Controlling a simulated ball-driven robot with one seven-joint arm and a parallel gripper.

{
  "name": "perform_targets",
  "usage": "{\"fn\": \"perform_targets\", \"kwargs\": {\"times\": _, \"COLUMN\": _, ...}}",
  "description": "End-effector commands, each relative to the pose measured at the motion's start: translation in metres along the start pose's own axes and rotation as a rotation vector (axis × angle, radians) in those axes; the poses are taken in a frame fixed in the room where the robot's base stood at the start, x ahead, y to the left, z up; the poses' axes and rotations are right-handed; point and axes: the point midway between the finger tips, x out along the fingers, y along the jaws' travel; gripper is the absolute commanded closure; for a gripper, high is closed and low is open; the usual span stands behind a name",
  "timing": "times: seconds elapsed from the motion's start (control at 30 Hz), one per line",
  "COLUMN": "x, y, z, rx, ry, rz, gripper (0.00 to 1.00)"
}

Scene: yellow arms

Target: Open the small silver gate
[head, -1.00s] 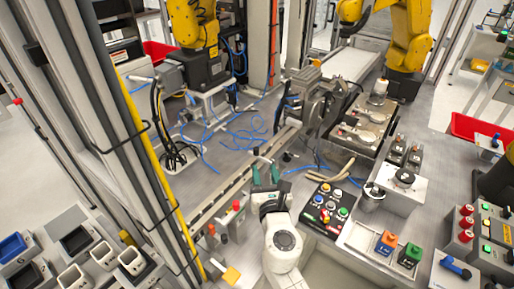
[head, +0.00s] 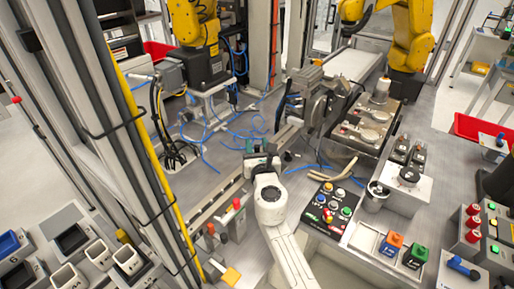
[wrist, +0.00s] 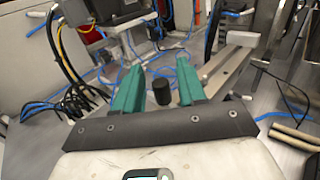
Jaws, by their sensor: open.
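A low silver rail (head: 222,195) runs diagonally across the grey table in the head view, and it also shows in the wrist view (wrist: 230,65) right of the fingers. It may be the small silver gate; I cannot tell for sure. My gripper (head: 260,146), with green fingers, is over the rail's middle stretch and hides part of it. In the wrist view my gripper (wrist: 158,62) is open. A short black cylinder (wrist: 160,92) shows between the fingers; no finger visibly touches it.
Blue cables (head: 215,140) lie loose beyond the rail. A grey machine fixture (head: 318,105) stands to the right of my gripper. A black button panel (head: 333,208) is near my arm on the right. A yellow post (head: 150,150) rises on the left. Yellow robot arms (head: 410,35) stand behind.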

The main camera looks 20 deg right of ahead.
Motion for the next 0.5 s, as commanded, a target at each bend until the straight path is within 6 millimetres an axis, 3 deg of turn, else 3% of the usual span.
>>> {"fn": "perform_targets", "kwargs": {"times": 0.23, "x": 0.0004, "y": -0.0001, "z": 0.0004, "rx": 0.0, "ry": 0.0, "rz": 0.0, "gripper": 0.6}}
{"fn": "perform_targets", "kwargs": {"times": 0.5, "x": 0.0002, "y": -0.0001, "z": 0.0005, "rx": 0.0, "ry": 0.0, "rz": 0.0, "gripper": 0.86}}
